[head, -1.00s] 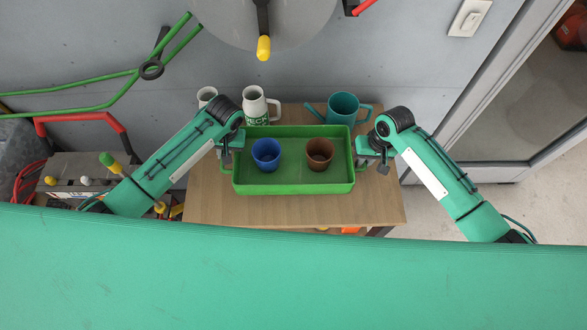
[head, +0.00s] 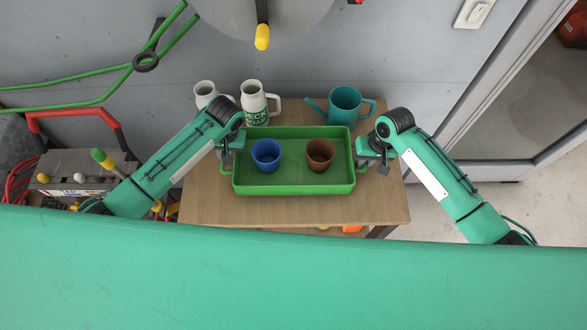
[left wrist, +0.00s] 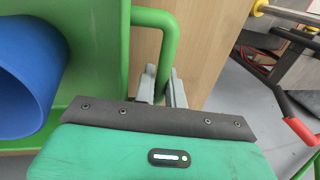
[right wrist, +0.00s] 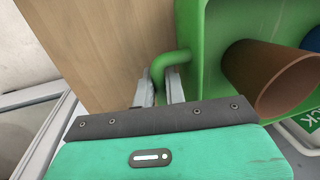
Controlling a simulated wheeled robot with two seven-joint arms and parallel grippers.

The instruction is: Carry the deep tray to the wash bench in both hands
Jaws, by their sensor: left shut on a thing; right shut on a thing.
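The deep green tray (head: 293,187) is level above the wooden bench top (head: 300,215), with a blue cup (head: 267,152) and a brown cup (head: 320,152) upright inside. My left gripper (head: 226,160) is shut on the tray's left handle, a green bar that shows between its fingers in the left wrist view (left wrist: 167,50). My right gripper (head: 373,160) is shut on the right handle, seen in the right wrist view (right wrist: 172,60). The gap under the tray is hidden from above.
Two white mugs (head: 255,103) (head: 205,93) and a teal watering can (head: 345,104) stand behind the tray at the bench's back. A door frame (head: 480,90) is at right.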

